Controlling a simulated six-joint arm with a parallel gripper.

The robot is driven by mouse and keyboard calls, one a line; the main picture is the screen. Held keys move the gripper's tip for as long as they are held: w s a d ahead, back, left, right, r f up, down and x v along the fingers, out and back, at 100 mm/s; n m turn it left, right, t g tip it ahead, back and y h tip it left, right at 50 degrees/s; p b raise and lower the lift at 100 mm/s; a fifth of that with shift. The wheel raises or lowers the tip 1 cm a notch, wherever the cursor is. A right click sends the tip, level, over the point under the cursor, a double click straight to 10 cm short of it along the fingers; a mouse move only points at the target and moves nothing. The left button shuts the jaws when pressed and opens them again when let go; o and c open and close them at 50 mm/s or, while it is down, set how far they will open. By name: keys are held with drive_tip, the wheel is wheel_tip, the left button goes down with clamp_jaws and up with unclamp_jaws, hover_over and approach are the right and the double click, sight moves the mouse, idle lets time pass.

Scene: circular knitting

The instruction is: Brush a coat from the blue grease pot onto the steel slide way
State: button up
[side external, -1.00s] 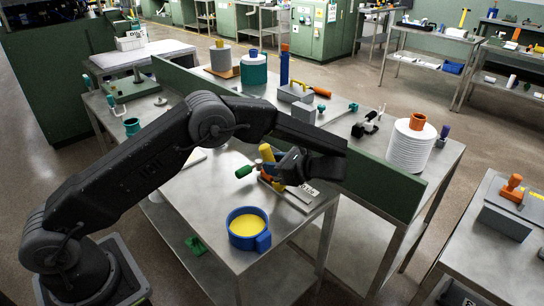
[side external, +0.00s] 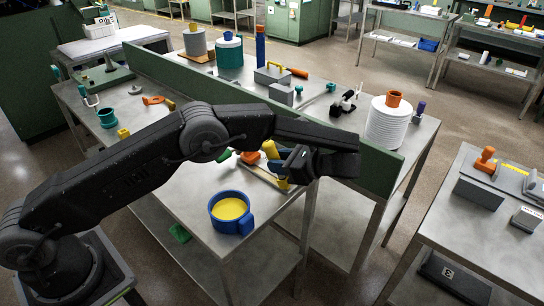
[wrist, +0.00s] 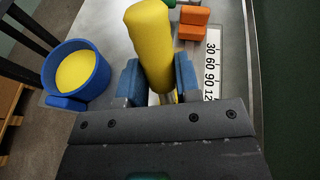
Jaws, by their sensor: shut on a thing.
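The blue grease pot (side external: 231,222) stands upright near the front of the steel bench, full of yellow grease. It also shows at the left of the wrist view (wrist: 92,97). My gripper (wrist: 158,82) is to the right of and behind the pot, with its blue fingers shut on a yellow-handled brush (wrist: 152,42). The brush's pale lower part goes down between the fingers; its tip is hidden. The steel slide way (wrist: 228,70), with a white number strip, lies just right of the gripper in the wrist view. In the side view my gripper (side external: 285,168) partly covers it.
An orange block (wrist: 193,24) stands beside the number strip. A green wall (side external: 340,158) runs behind the work area. Behind it stand a white ribbed cone (side external: 388,125) and a grey block (side external: 281,94). Bare bench top lies left of the pot.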

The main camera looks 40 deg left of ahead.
drive_tip(key=shift+a, duration=5)
drive_tip(key=shift+d, duration=5.05)
drive_tip(key=shift+r, duration=3.95)
drive_tip(key=a+r, duration=0.4)
drive_tip(key=a, duration=0.6)
drive_tip(key=shift+a+f, duration=0.15)
drive_tip(key=shift+f, duration=2.3)
